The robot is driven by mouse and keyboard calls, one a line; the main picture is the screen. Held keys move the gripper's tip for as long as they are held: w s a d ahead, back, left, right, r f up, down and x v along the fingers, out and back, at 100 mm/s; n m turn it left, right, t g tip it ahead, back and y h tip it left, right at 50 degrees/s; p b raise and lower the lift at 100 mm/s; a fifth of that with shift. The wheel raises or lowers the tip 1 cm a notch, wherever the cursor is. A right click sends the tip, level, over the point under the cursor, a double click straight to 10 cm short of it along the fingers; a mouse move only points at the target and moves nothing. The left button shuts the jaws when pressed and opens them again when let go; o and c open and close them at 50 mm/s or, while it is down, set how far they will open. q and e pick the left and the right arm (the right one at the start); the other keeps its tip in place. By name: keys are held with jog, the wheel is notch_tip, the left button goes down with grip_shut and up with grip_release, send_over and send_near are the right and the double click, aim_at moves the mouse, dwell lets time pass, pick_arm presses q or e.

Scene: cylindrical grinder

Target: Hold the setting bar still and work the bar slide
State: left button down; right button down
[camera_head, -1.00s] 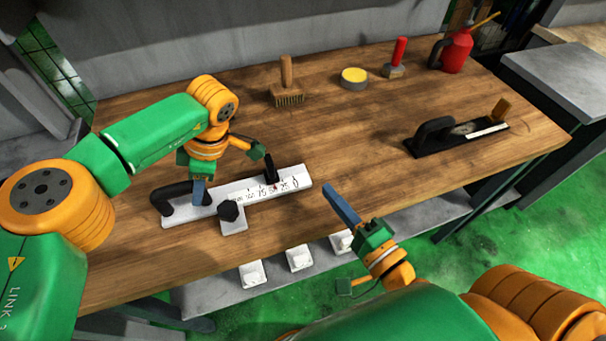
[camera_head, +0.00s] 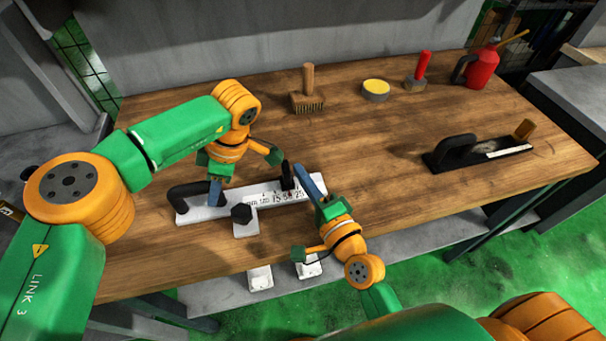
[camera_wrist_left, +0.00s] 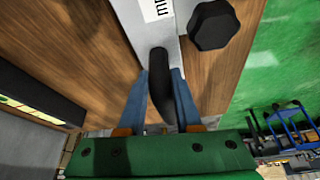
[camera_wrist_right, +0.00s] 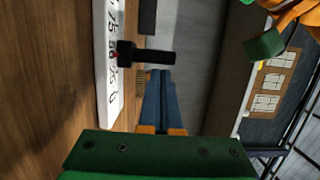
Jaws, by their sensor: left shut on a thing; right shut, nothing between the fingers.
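The white setting bar (camera_head: 268,196) lies on the wooden bench with a black handle (camera_head: 180,196) at its left end. A black knob (camera_head: 241,213) sits on its side tab. My left gripper (camera_head: 215,194) is shut around the handle; the left wrist view shows a finger on each side of the handle (camera_wrist_left: 158,82). The bar slide's black post (camera_head: 287,175) stands near the bar's right end, with a red mark by the scale (camera_wrist_right: 115,57). My right gripper (camera_head: 308,182) is shut and empty, just right of the post; the right wrist view shows its fingertips (camera_wrist_right: 160,74) close to the post (camera_wrist_right: 148,55).
A black base with a handle (camera_head: 455,148) lies at the right. A brush (camera_head: 307,92), a yellow-topped tin (camera_head: 375,90), a red-handled brush (camera_head: 420,72) and a red oil can (camera_head: 482,68) stand along the back. The bench's middle is clear.

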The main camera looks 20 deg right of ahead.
jog(key=shift+a, duration=0.6)
jog(key=d, duration=0.4)
jog(key=v, duration=1)
pick_arm(q)
jog(key=c, duration=0.5)
grip_release()
